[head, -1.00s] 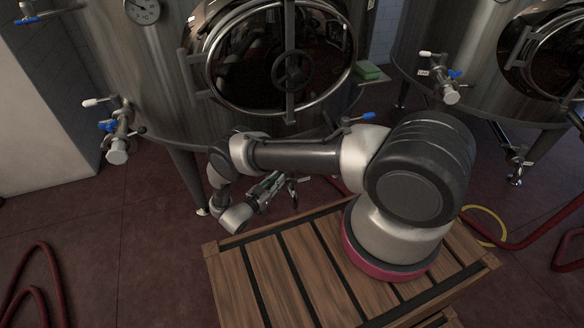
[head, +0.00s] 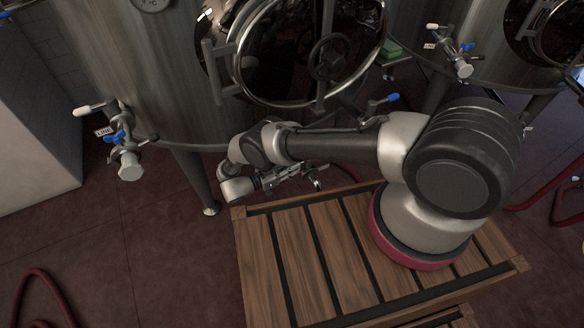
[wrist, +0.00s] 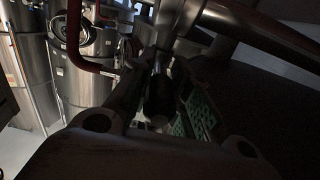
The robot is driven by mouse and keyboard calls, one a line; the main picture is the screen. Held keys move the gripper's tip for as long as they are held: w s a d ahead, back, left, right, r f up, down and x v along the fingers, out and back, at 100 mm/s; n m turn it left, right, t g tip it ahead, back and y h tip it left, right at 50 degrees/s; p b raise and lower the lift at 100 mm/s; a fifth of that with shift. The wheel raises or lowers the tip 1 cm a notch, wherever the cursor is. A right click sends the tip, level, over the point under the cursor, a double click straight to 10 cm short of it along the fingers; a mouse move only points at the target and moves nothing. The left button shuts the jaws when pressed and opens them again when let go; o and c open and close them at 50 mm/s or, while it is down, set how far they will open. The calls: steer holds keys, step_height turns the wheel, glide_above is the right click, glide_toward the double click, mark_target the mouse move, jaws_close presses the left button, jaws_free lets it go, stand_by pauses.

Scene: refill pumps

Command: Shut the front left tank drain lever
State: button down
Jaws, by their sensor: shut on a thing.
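The near steel tank (head: 150,60) fills the upper left of the head view, with a round hatch. A lever with a blue tip (head: 393,97) sticks out low on the tank's right, behind my arm. It looks like the drain lever, but its valve is hidden. My gripper (head: 318,178) is low in front of the tank, left of and below that blue tip in the picture. In the wrist view the fingers close around a dark, rod-like thing (wrist: 160,95), too dark to name. I cannot tell whether it belongs to the lever.
A valve (head: 130,165) with white and blue handles and a LINE label is on the tank's left. A second tank with a similar valve (head: 462,62) stands at the right. A slatted wooden top (head: 290,250) lies under my arm. Red hoses (head: 45,300) lie on the floor.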

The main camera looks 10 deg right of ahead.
steer(key=shift+w, duration=0.2)
steer(key=c, duration=1.3)
jaws_free()
steer(key=shift+s+r, duration=0.1)
step_height(320, 180, up, 10)
steer(key=shift+f, duration=0.1)
steer(key=shift+s, duration=0.1)
